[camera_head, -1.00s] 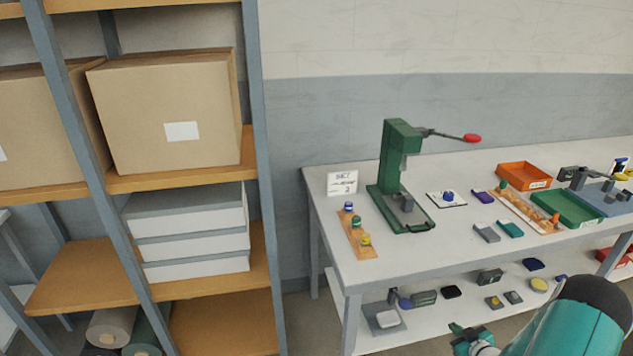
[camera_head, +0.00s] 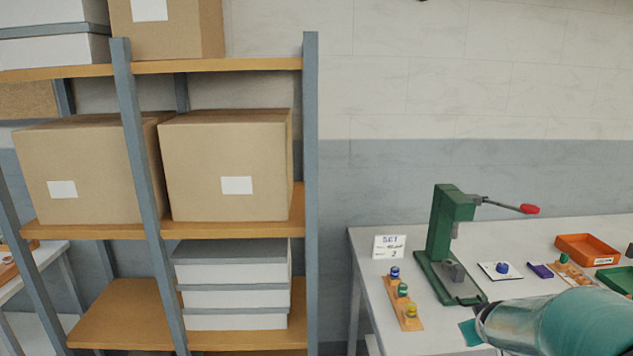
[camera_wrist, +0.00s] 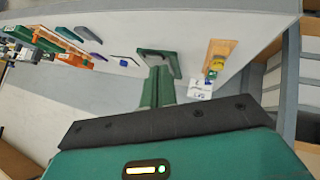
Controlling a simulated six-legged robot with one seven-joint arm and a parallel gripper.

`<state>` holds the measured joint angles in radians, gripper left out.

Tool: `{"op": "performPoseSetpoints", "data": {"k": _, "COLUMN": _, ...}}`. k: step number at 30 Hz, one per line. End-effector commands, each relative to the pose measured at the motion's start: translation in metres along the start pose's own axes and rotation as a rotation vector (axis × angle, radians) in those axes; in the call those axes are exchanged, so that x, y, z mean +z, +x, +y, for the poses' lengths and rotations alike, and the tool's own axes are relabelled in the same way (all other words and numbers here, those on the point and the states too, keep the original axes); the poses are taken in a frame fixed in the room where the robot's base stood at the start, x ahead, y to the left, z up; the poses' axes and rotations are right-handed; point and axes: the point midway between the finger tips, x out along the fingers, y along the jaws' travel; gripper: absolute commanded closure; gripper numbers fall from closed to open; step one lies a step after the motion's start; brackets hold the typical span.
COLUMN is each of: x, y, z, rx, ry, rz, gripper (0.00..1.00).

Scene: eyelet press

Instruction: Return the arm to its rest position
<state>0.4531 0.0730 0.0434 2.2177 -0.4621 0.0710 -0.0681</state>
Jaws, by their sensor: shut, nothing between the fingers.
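My arm reaches in from the lower right of the head view. In the wrist view, my gripper's dark bar and teal housing (camera_wrist: 165,125) fill the bottom, with a lit indicator. My gripper is shut with nothing held. It appears apart from the green eyelet press (camera_head: 447,235), which stands upright on the table (camera_head: 372,262) with its red-knobbed lever out to the right.
A wooden strip with coloured pieces (camera_head: 405,305) and a sign (camera_head: 389,247) stand left of the press. An orange tray (camera_head: 586,250) is at the right. A shelf rack (camera_head: 311,180) with cartons (camera_head: 225,165) fills the left. Open wall lies above the table.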

Motion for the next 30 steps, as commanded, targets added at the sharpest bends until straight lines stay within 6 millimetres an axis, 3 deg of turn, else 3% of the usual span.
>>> {"op": "performPoseSetpoints", "data": {"k": 1, "x": -0.007, "y": -0.023, "z": -0.009, "rx": -0.003, "ry": 0.011, "rz": -0.004, "gripper": 1.0}}
{"op": "performPoseSetpoints", "data": {"k": 8, "x": -0.007, "y": -0.111, "z": -0.055, "rx": -0.054, "ry": 0.083, "rz": -0.062, "gripper": 1.0}}
{"op": "performPoseSetpoints", "data": {"k": 18, "x": 0.035, "y": -0.23, "z": -0.128, "rx": -0.224, "ry": 0.169, "rz": -0.149, "gripper": 1.0}}
{"op": "performPoseSetpoints", "data": {"k": 24, "x": 0.062, "y": -0.271, "z": -0.157, "rx": -0.32, "ry": 0.183, "rz": -0.193, "gripper": 1.0}}
{"op": "performPoseSetpoints", "data": {"k": 30, "x": 0.07, "y": -0.279, "z": -0.162, "rx": -0.341, "ry": 0.186, "rz": -0.207, "gripper": 1.0}}
